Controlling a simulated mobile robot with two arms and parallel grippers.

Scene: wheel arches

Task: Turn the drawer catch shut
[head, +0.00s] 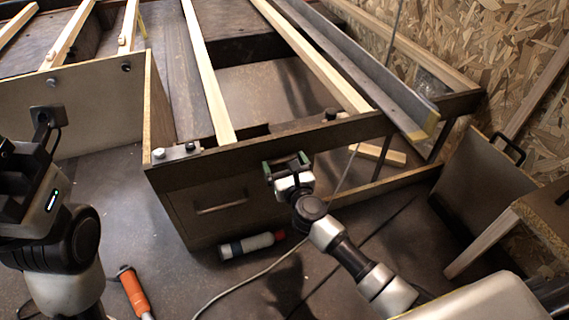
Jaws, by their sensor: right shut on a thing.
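The drawer (222,215), a dark wooden front with a slot-shaped pull, sits low under the frame rail and looks closed. My right gripper (287,164) reaches from the lower right to the rail at the drawer's upper right corner. Its jaws, with green edges, are shut on the drawer catch, which they mostly hide; I cannot tell its angle. My left arm stands at the left before a pale panel; I cannot make out its jaws clearly.
A bottle with a red cap (252,245) lies on the floor below the drawer, near a loose cable. An orange-handled tool (134,293) lies at lower left. Pale slats (208,75) cross the frame above. A panel with a black handle (484,172) stands at right.

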